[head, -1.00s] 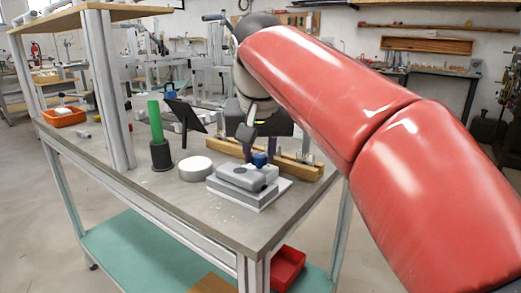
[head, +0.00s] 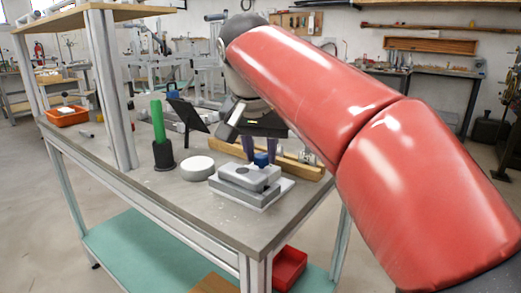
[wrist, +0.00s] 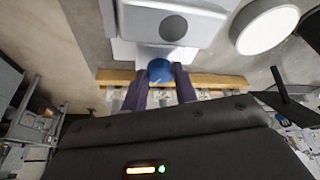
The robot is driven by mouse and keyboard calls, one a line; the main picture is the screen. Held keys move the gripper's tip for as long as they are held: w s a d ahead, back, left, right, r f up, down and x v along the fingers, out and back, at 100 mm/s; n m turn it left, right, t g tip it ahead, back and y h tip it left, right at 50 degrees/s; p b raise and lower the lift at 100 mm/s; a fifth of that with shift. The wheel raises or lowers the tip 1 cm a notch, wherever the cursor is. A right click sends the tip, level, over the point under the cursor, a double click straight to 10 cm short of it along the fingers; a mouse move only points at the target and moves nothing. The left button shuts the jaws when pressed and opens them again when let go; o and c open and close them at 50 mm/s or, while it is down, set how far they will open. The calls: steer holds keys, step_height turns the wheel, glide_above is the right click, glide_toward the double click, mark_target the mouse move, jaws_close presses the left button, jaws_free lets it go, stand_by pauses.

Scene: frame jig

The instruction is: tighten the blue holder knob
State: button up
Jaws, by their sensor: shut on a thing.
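In the wrist view the blue knob (wrist: 160,70) lies between the two dark purple fingertips of my gripper (wrist: 161,78). My gripper (head: 259,153) is shut on the knob from above. The knob's sides are partly hidden by the fingers. The holder's grey top with a dark round spot shows in the wrist view (wrist: 150,22).
A wooden rail (head: 300,165) runs behind the holder. A white round disc (head: 197,167), a green cylinder in a black cup (head: 162,150) and a black tilted panel (head: 188,115) stand to the left. An orange bin (head: 67,117) is farther left. The bench front is clear.

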steer(key=o, duration=0.7)
steer(key=v, duration=0.7)
steer(key=shift+r, duration=0.35)
steer(key=shift+s, duration=0.25)
